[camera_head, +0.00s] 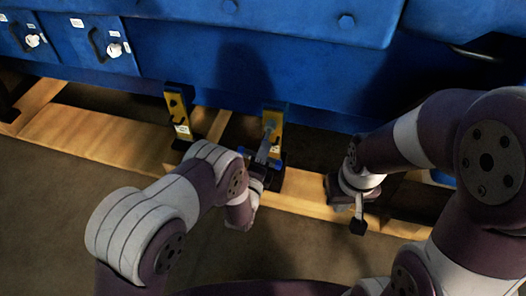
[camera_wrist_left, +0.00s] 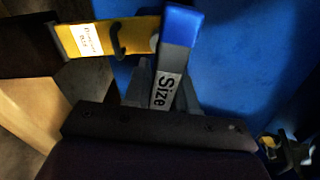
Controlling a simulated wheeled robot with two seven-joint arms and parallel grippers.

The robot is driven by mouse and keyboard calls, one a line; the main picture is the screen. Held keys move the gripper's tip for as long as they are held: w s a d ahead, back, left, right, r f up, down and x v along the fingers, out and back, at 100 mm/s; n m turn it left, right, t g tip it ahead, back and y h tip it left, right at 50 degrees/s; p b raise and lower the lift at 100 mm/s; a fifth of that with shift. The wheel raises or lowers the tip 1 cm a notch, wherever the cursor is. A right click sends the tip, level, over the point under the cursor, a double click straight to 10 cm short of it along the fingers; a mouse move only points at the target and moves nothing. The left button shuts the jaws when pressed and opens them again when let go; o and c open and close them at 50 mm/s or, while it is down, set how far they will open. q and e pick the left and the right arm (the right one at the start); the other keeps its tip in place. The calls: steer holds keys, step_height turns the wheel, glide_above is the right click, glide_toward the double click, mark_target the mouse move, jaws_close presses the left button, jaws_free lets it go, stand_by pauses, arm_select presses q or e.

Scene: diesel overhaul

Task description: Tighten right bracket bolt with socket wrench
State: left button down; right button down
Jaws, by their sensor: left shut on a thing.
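The right yellow bracket (camera_head: 275,117) stands upright against the blue engine side in the head view. In the left wrist view the yellow bracket (camera_wrist_left: 92,40) carries a white label and a dark hook-shaped part. My left gripper (camera_head: 262,172) is just in front of the right bracket. It is shut on the socket wrench (camera_wrist_left: 178,35), a blue-ended tool with a "Size" label, which crosses in front of the bracket's end. The bolt and the wrench's socket end cannot be made out clearly. My right gripper (camera_head: 350,200) is lower right of the bracket; its fingers are unclear.
A left yellow bracket (camera_head: 180,115) stands left of the right one. A wooden beam (camera_head: 110,140) runs along the floor below the blue engine (camera_head: 300,60). Blue boxes with handles (camera_head: 90,42) are at upper left. Bare floor (camera_head: 50,210) lies at lower left.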

arm_select(q)
steer(key=shift+s+a+r+p, duration=0.1)
steer(key=shift+s+p, duration=0.1)
steer(key=shift+s, duration=0.15)
steer(key=shift+s+a+p, duration=0.1)
steer(key=shift+s+p, duration=0.05)
steer(key=shift+s, duration=0.15)
steer(key=n, duration=0.8)
steer(key=shift+a, duration=0.1)
steer(key=n, duration=0.5)
steer(key=shift+w, duration=0.1)
steer(key=n, duration=0.3)
steer(key=shift+a+r+n, duration=0.1)
steer(key=shift+n, duration=0.2)
steer(key=n, duration=0.8)
steer(key=shift+a, duration=0.1)
steer(key=n, duration=0.9)
steer(key=shift+w+a+r, duration=0.1)
steer(key=shift+w, duration=0.1)
